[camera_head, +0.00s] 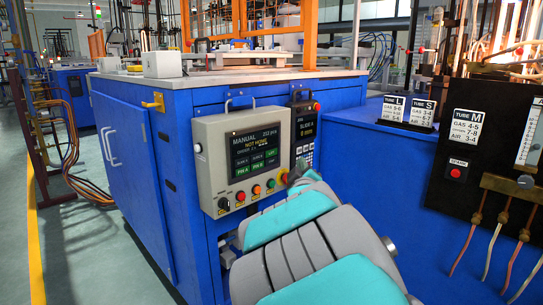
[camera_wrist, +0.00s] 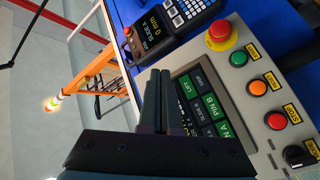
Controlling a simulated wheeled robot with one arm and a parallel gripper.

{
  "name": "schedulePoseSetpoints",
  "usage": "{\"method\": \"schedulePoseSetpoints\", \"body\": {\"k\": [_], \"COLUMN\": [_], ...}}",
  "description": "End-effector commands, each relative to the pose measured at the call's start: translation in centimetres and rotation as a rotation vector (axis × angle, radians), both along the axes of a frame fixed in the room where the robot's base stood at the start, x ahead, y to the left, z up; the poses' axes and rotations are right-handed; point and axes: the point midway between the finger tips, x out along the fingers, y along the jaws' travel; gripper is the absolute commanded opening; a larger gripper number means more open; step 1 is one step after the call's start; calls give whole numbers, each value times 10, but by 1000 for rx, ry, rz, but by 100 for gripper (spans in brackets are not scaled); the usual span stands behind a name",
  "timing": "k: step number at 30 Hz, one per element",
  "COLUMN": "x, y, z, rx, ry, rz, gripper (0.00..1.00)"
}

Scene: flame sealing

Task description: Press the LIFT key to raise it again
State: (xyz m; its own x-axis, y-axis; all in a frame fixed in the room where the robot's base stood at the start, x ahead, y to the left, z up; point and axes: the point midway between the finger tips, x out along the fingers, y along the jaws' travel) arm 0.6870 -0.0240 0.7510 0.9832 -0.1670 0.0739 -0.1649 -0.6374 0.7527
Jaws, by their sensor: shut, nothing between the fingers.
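The LIFT key (camera_head: 272,153) is a green key at the screen's right side. In the wrist view, the panel appears turned sideways, and the LIFT key (camera_wrist: 184,84) shows green just right of my fingers. My gripper (camera_wrist: 159,72) is shut and empty, its fingers hiding part of the screen. In the head view, my gripper (camera_head: 297,172) is by the panel's lower right corner; contact with the panel cannot be told.
A red emergency button (camera_wrist: 220,36) and green, orange and red buttons line the panel. A SLIDE A handset (camera_wrist: 150,40) hangs beside it. A black SPARK panel (camera_head: 456,173) with pipes stands at the right. The floor (camera_head: 90,250) at left is clear.

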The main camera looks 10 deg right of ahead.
Motion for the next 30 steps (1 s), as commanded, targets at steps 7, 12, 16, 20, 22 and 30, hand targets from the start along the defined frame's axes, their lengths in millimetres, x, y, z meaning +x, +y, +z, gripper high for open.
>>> {"method": "schedulePoseSetpoints", "body": {"k": [7,12,16,20,22,30], "x": [0,3,11,25,33,59], "y": [0,2,7,18,23,41], "z": [0,-1,-2,-2,1,1], "rx": [0,-1,-1,0,1,0], "ry": [0,2,5,4,2,0], "rz": [0,0,-1,1,1,-1], "gripper": [0,0,0,0,0,0]}}
